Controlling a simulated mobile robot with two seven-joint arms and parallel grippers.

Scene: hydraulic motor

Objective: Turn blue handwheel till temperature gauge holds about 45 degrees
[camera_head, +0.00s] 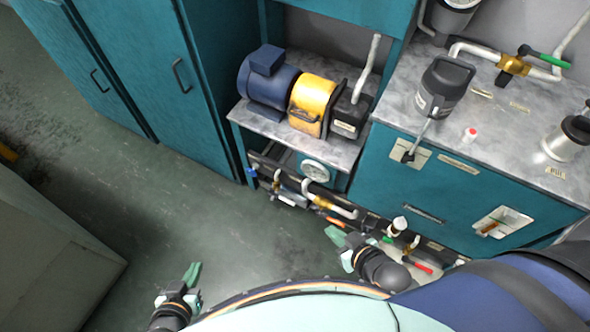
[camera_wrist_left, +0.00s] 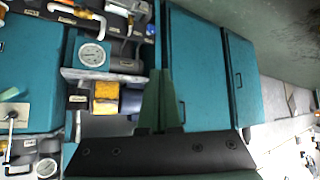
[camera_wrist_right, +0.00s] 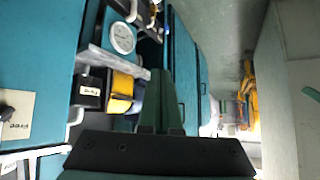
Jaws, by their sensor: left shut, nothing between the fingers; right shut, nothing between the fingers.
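The round white gauge (camera_head: 315,170) sits on the front of the motor stand, below its grey shelf. It also shows in the left wrist view (camera_wrist_left: 92,55) and in the right wrist view (camera_wrist_right: 122,38); its reading is too small to tell. A small blue part (camera_head: 253,172), which may be the blue handwheel, is at the left end of the low piping. My left gripper (camera_head: 192,273) is shut and empty over the floor, left of and apart from the piping. My right gripper (camera_head: 336,236) is shut and empty, in front of the piping, below the gauge.
A blue and yellow motor (camera_head: 315,98) stands on the shelf. Low pipes carry an orange handle (camera_head: 330,219) and a red handle (camera_head: 418,265). A teal cabinet with a grey top (camera_head: 490,120) stands at right. The floor (camera_head: 130,210) at left is clear.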

